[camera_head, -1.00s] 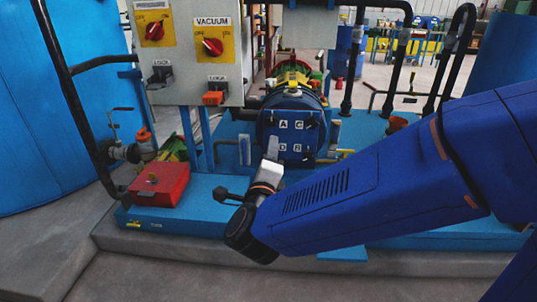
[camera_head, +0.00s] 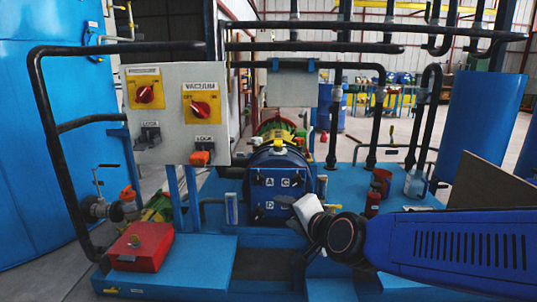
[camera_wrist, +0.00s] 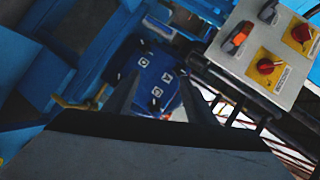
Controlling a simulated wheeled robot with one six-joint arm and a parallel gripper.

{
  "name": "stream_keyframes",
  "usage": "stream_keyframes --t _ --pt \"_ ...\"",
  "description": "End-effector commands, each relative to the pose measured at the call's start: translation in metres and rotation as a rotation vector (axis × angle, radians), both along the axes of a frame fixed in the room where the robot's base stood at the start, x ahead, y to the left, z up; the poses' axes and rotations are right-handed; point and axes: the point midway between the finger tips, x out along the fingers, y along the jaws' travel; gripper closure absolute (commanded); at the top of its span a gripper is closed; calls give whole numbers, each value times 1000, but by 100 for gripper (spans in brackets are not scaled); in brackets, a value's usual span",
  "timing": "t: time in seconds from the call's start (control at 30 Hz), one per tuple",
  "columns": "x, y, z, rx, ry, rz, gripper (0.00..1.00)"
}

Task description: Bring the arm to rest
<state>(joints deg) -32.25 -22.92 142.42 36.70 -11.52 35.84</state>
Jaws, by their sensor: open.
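My blue arm reaches in from the lower right in the head view. My gripper (camera_head: 298,220) is at its end, in front of the lower right part of the blue autoclave door (camera_head: 278,192), which bears several letter tags. In the wrist view the two dark fingers of my gripper (camera_wrist: 150,98) stand apart with nothing between them. The blue door (camera_wrist: 150,78) shows beyond and between them. The gripper is open and empty. I cannot tell how far its tips are from the door.
A grey control panel (camera_head: 175,110) with red knobs stands left of the autoclave. A red box (camera_head: 140,246) sits on the blue platform at the lower left. Black pipes (camera_head: 125,50) frame the unit.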

Motion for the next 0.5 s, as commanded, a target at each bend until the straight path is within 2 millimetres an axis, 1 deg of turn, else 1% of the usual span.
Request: stream_keyframes --t 0.03,0.17,0.27,0.37,0.47,0.5 --pt "-6 -14 -2 -56 6 23 49" --pt "-28 -45 -15 -231 39 111 49" --pt "-49 -72 -27 -369 74 173 49" --pt "-73 -101 -41 -504 120 232 49" --pt "-100 -133 -55 -637 177 287 49" --pt "-112 -146 -61 -689 205 308 49"
